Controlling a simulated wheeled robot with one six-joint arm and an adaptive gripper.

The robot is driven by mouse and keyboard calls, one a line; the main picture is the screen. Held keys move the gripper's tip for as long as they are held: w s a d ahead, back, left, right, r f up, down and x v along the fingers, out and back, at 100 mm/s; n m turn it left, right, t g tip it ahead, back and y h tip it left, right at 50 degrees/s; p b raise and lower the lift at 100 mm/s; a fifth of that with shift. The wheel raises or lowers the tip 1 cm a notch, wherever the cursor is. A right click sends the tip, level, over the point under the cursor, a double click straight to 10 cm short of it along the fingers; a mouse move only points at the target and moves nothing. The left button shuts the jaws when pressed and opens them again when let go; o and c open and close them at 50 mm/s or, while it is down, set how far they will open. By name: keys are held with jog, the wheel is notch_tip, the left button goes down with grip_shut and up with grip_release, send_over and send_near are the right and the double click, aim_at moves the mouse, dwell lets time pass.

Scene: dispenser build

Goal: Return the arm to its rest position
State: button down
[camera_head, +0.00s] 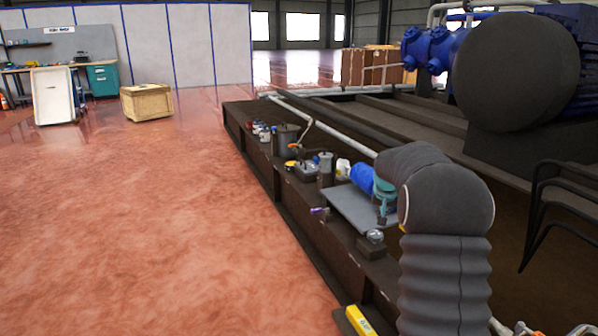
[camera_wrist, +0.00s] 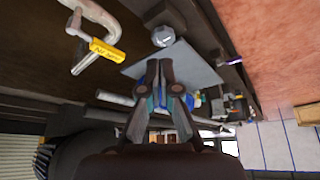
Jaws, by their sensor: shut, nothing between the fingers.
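My gripper (camera_wrist: 160,66) shows in the wrist view with its two fingers close together and nothing held between them. In the head view my gripper (camera_head: 382,212) is partly hidden behind my grey sleeved arm. It hangs in front of a flat grey plate (camera_head: 350,209) on the dark ledge. The plate (camera_wrist: 200,62) also lies beyond the fingertips in the wrist view. I cannot tell the exact gap between fingertips and plate.
A blue cylinder (camera_head: 361,177) stands close beside my gripper. Several small parts and a dark pot (camera_head: 287,139) line the ledge (camera_head: 262,150). A small round-topped part (camera_head: 374,238) sits near the plate. Large dark machinery (camera_head: 515,70) rises at right. The red floor (camera_head: 140,220) is open at left.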

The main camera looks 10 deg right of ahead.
jog(key=s+a+f+g, duration=0.1)
jog(key=s+a+f, duration=0.1)
jog(key=s+f, duration=0.25)
jog(key=s+a+r+n, duration=0.1)
jog(key=s+a+r, duration=0.2)
jog(key=s+a, duration=0.4)
jog(key=s+a+r+n+t+y, duration=0.1)
jog(key=s+a+r, duration=0.3)
jog(key=s, duration=1.5)
jog(key=s+a+r+n+t+y, duration=0.1)
jog(key=s+a+r+n, duration=0.2)
jog(key=s+a, duration=0.7)
jog(key=s+r, duration=0.1)
jog(key=s, duration=0.2)
jog(key=shift+r, duration=0.1)
